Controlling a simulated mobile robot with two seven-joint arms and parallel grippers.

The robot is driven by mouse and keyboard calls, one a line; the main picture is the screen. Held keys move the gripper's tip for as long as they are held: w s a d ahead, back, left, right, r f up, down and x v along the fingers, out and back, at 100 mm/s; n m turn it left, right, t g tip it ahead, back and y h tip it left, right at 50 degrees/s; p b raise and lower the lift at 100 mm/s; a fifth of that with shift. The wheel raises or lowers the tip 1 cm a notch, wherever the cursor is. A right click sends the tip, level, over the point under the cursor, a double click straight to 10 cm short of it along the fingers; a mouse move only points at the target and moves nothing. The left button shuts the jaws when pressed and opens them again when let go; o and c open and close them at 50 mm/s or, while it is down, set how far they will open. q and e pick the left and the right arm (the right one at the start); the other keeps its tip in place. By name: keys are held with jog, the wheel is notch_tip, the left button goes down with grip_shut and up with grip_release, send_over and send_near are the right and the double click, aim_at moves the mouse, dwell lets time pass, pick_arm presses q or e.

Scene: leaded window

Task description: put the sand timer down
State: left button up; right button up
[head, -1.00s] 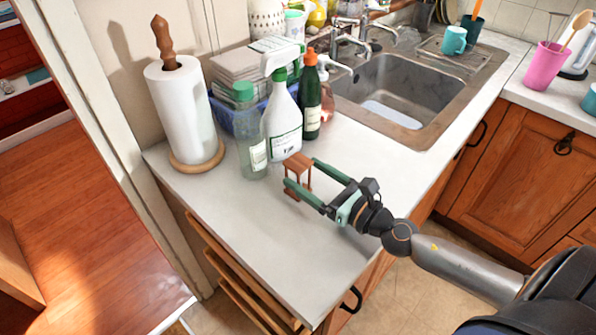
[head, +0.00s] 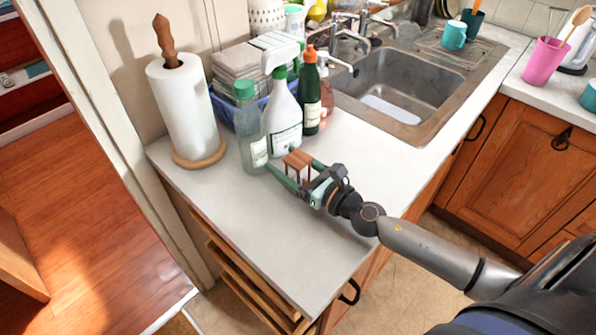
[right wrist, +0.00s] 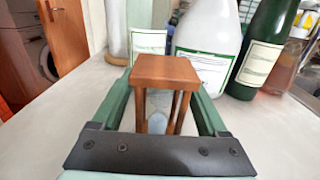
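The sand timer (head: 299,160) is a small brown wooden frame with a square top and thin posts. It stands upright at the counter's middle, just in front of the bottles. My right gripper (head: 281,158) has one finger on each side of it, with the fingertips reaching past it. In the right wrist view the timer's top (right wrist: 165,69) sits above the fingers (right wrist: 163,82), and gaps show between the posts and both fingers, so the gripper looks open around it. The timer's foot is hidden behind the gripper's dark bar. My left gripper is not in view.
A clear bottle (head: 250,135), a white spray bottle (head: 283,115) and a dark green bottle (head: 310,100) stand close behind the timer. A paper towel roll (head: 184,105) is at the left, the sink (head: 410,85) at the back right. The front counter (head: 270,240) is clear.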

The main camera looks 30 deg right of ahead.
aim_at(296, 161)
grip_shut()
dwell(0.4)
jog(key=shift+r, duration=0.15)
jog(key=shift+r+p, duration=0.55)
jog(key=shift+r, duration=0.05)
notch_tip(296, 161, up, 2)
jog(key=shift+r+p, duration=0.25)
jog(key=shift+p, duration=0.75)
jog(key=s+r, duration=0.1)
jog(key=s+r+p, duration=0.1)
jog(key=s+r, duration=0.1)
jog(key=shift+s+d+r+p, duration=0.2)
jog(key=shift+s+r+p, duration=0.05)
jog(key=shift+r+p, duration=0.05)
jog(key=s+d+r+b, duration=0.1)
jog(key=s+r, duration=0.4)
jog(key=s, duration=0.5)
jog(key=shift+s+d+r, duration=0.15)
jog(key=shift+s+r, duration=0.05)
